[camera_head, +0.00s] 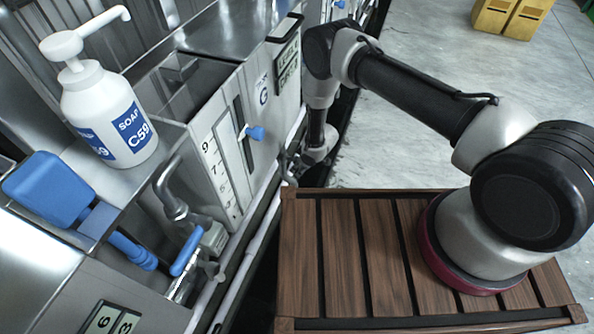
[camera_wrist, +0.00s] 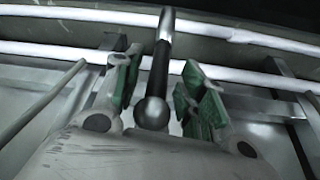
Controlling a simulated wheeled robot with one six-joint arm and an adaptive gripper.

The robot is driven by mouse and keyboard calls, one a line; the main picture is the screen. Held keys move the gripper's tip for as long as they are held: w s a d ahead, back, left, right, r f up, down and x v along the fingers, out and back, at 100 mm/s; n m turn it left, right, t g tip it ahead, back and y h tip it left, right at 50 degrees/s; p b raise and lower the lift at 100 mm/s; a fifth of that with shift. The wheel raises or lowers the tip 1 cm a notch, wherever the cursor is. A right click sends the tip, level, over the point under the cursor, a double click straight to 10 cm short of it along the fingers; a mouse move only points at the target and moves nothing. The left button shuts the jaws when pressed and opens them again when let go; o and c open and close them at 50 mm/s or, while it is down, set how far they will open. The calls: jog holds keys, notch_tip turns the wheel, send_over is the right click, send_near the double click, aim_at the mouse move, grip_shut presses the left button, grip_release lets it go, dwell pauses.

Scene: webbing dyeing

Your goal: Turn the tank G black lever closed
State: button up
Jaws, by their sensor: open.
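The tank with a "G" label (camera_head: 262,92) stands left of my arm in the head view, with a number scale on its front. In the wrist view, a lever with a black shaft (camera_wrist: 160,72) and a silver ball end points toward the camera. My gripper (camera_wrist: 161,80) is open, with its green-padded fingers on either side of the lever. Gaps show between the pads and the shaft. In the head view my gripper (camera_head: 292,168) is low beside the tank's lower front, small and partly hidden; the black lever cannot be made out there.
White pipes (camera_wrist: 240,75) run across behind the lever. A blue-handled valve (camera_head: 187,252), a blue knob (camera_head: 256,133) and a soap bottle (camera_head: 110,115) are on the left.

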jog(key=shift+x, duration=2)
grip_shut()
